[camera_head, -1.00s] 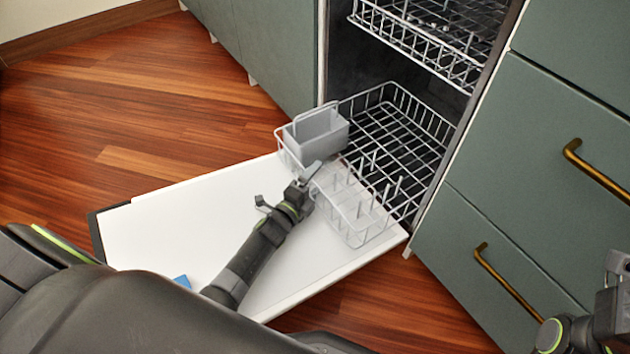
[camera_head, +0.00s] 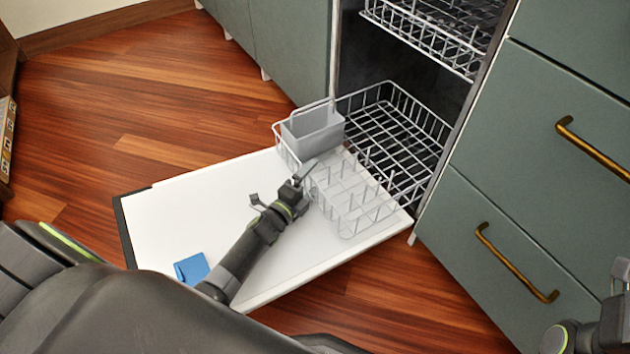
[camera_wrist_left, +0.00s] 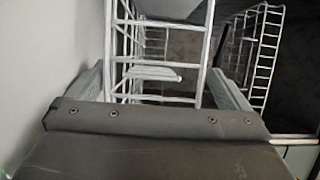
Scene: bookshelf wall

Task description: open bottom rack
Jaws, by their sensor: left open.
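The bottom rack (camera_head: 387,187) is a white wire basket of the open dishwasher. Its front part is out over the lowered white door (camera_head: 185,225), and its rear is still inside the cavity. A grey cutlery basket (camera_head: 315,128) sits in its front left corner. My left gripper (camera_head: 309,172) is at the rack's front side. In the left wrist view, its two open fingers (camera_wrist_left: 160,88) stand either side of white rack wires (camera_wrist_left: 158,55). I cannot tell whether they touch. Part of my right arm shows at the lower right edge; its fingertips are not clear.
The upper rack (camera_head: 430,35) is inside the dishwasher above. Green drawers with brass handles (camera_head: 515,263) stand on the right. A blue object (camera_head: 191,268) lies on the door. Wood floor (camera_head: 150,110) is clear to the left.

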